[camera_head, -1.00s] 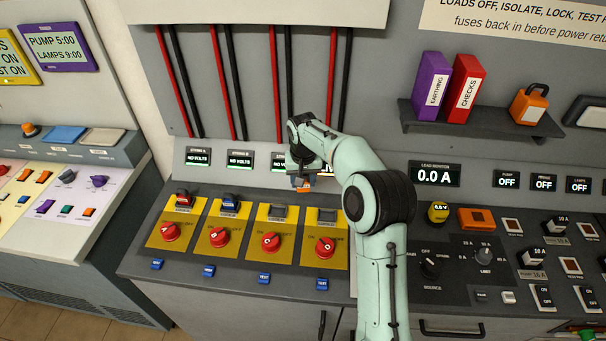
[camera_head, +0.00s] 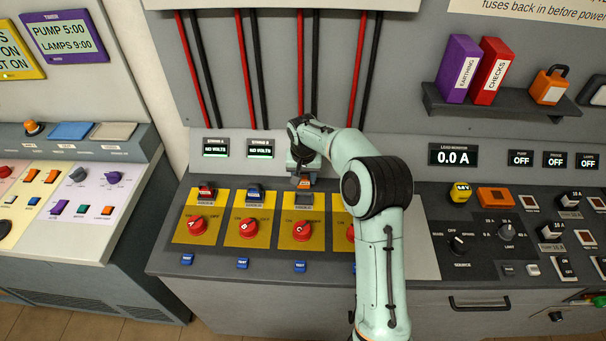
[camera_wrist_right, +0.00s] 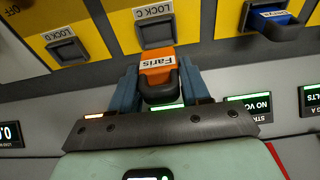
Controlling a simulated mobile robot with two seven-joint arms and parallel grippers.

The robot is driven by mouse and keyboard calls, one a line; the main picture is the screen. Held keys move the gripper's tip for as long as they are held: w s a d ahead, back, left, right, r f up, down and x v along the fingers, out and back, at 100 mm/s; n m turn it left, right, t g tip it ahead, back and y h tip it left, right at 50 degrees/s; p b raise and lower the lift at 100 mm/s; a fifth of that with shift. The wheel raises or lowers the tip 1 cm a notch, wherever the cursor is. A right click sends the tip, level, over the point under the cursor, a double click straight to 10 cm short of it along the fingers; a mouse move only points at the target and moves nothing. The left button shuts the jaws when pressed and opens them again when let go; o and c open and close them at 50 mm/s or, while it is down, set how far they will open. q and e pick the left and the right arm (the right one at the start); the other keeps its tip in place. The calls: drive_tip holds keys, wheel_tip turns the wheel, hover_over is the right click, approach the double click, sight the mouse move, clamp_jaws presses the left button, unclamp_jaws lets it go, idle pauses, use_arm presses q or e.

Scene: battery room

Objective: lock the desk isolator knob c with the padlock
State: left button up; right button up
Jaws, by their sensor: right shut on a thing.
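My right gripper (camera_head: 304,182) is shut on an orange padlock (camera_wrist_right: 157,70) with a dark shackle and a white "Faris" label. In the right wrist view the padlock sits between the blue fingers, close to the grey "LOCK C" fitting (camera_wrist_right: 156,35); I cannot tell whether they touch. In the head view the padlock shows just behind that fitting. The red knob C (camera_head: 301,232) stands on its yellow plate in front of the fitting. Knob D (camera_head: 350,232) is partly hidden by my right arm. My left gripper is not in view.
A red padlock (camera_head: 207,190) is at position A and a blue padlock (camera_head: 255,190) at position B. Another orange padlock (camera_head: 549,88) stands on the shelf beside purple and red binders. Blue test buttons line the desk's front. Cables run up the back wall.

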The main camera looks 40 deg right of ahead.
sight(304, 187)
drive_tip(key=shift+s+d+f, duration=0.1)
drive_tip(key=shift+s+f, duration=0.05)
drive_tip(key=shift+f, duration=0.65)
drive_tip(key=shift+f+b, duration=0.9)
drive_tip(key=shift+f, duration=0.95)
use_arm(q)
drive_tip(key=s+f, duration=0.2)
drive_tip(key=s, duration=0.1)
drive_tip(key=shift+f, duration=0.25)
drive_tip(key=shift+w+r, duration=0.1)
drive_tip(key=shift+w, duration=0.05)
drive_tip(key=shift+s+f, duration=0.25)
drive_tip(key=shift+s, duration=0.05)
use_arm(e)
drive_tip(key=shift+f, duration=0.65)
drive_tip(key=o, duration=0.8)
drive_tip(key=shift+o, duration=0.2)
